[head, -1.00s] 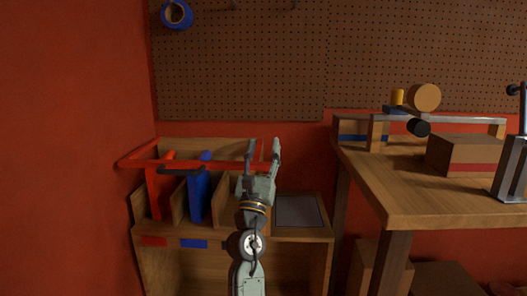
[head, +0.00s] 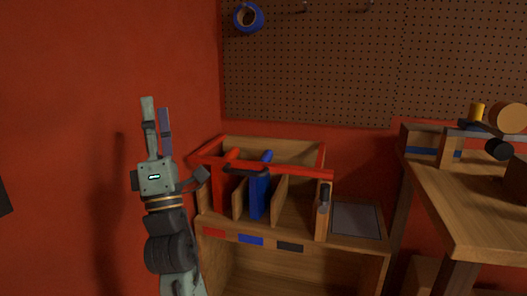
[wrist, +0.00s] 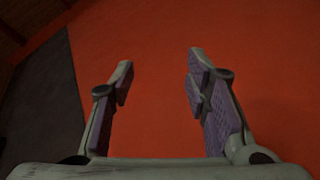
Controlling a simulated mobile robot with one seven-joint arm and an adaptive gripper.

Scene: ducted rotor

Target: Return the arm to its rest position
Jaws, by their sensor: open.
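My gripper (head: 157,112) is raised at the left of the head view, left of the wooden organizer and in front of the red wall. Its fingers point up. In the wrist view my gripper (wrist: 160,85) has its two purple-padded fingers apart, with nothing between them but red wall behind. My arm stands upright below it.
The wooden organizer (head: 350,246) holds a red item (head: 220,190) and a blue item (head: 260,190) in slots, with a red bar (head: 300,171) across the top. A wooden workbench (head: 470,215) stands at right. A blue tape roll (head: 249,17) hangs on the pegboard (head: 320,75).

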